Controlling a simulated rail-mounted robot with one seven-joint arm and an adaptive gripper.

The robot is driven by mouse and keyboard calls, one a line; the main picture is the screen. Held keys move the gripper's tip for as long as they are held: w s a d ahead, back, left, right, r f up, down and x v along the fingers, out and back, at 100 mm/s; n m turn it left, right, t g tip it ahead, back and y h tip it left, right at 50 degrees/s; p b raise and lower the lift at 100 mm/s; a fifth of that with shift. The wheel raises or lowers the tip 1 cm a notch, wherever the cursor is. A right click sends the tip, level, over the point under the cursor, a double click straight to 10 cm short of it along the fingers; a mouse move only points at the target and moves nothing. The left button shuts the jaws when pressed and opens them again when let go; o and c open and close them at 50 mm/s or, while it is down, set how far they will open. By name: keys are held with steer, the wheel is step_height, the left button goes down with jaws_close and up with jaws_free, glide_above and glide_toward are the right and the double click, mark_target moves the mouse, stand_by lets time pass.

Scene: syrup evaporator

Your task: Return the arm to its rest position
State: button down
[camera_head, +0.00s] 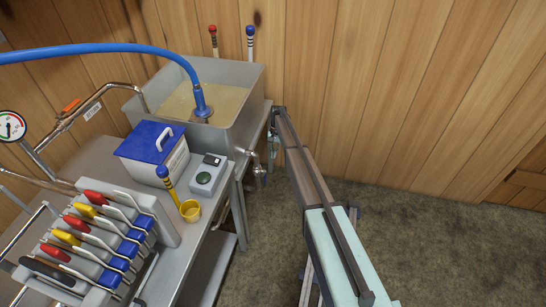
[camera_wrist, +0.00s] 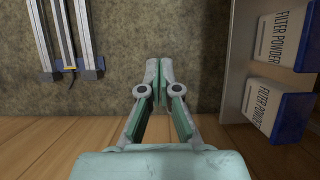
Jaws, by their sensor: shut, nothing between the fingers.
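My gripper (camera_wrist: 158,82) shows in the wrist view, with its pale grey-green fingers together and nothing between them. It is over or in front of a bare stretch of mottled floor (camera_wrist: 196,60), touching no object that I can see. I cannot make out my gripper in the head view.
Floor (camera_head: 450,240) is clear at right. Filter powder boxes (camera_wrist: 262,105) sit right in the wrist view.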

steer(key=shift+w, duration=0.2)
stand_by(0.4)
steer(key=s+d+f+n+h, duration=0.1)
steer(key=s+d+f+n, duration=0.15)
steer(key=s, duration=1.75)
steer(key=s+d+f+n, duration=0.15)
steer(key=s+f, duration=0.25)
steer(key=s, duration=1.6)
steer(key=s+d+r+g, duration=0.1)
steer(key=s, duration=1.6)
steer(key=s+d+r+g, duration=0.1)
steer(key=s+d+r, duration=0.1)
steer(key=s, duration=1.6)
steer(key=shift+d+r+h, duration=0.15)
steer(key=shift+r+h, duration=0.1)
steer(key=shift+h, duration=0.05)
steer(key=shift+s, duration=0.1)
